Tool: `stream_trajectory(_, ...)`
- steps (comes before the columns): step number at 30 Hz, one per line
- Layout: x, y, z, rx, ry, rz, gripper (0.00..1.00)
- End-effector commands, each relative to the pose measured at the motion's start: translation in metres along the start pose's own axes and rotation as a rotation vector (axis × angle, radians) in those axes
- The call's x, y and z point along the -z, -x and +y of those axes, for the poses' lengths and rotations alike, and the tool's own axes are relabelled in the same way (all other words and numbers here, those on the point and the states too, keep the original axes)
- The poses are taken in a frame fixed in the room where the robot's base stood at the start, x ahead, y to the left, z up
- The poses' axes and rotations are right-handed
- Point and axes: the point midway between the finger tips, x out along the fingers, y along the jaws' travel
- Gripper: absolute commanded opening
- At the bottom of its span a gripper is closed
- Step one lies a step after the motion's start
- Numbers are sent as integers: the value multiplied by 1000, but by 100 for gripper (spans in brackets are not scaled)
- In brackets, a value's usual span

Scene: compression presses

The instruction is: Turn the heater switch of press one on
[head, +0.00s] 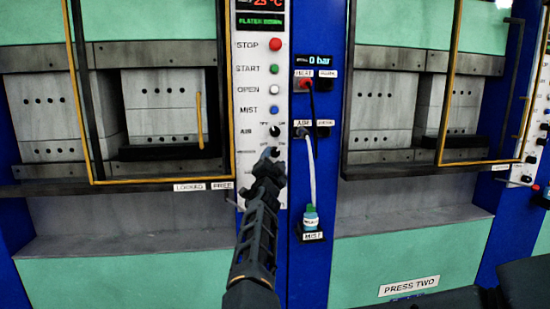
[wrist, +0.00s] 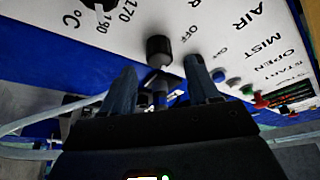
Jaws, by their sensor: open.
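The control panel (head: 246,110) of the left press carries a column of buttons and knobs. A black knob (wrist: 159,49) beside OFF and ON labels shows in the wrist view, with most of its name cut off or hidden; I take it as the heater switch. My gripper (wrist: 160,66) is open, with one finger on each side of this knob, near its end. I cannot tell whether the fingers touch it, nor which label it points to. In the head view my gripper (head: 269,172) covers the panel's lower part, just below the AIR knob (head: 275,131).
Above are STOP (head: 275,44), START (head: 274,69), OPEN (head: 274,89) and MIST (head: 274,109) buttons. A temperature dial (wrist: 100,4) is close by in the wrist view. A pale hose (head: 311,170) hangs to the right above a small bottle (head: 311,218). Press two's label (head: 408,286) is at right.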

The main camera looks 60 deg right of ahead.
Motion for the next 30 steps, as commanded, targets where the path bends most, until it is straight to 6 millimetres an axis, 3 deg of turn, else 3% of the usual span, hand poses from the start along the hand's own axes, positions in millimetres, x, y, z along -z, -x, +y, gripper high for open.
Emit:
stream_trajectory(3,-1,18,0,2,1,-1,60)
stream_trajectory(10,0,37,0,0,0,-1,60)
stream_trajectory(30,0,40,1,0,0,0,60)
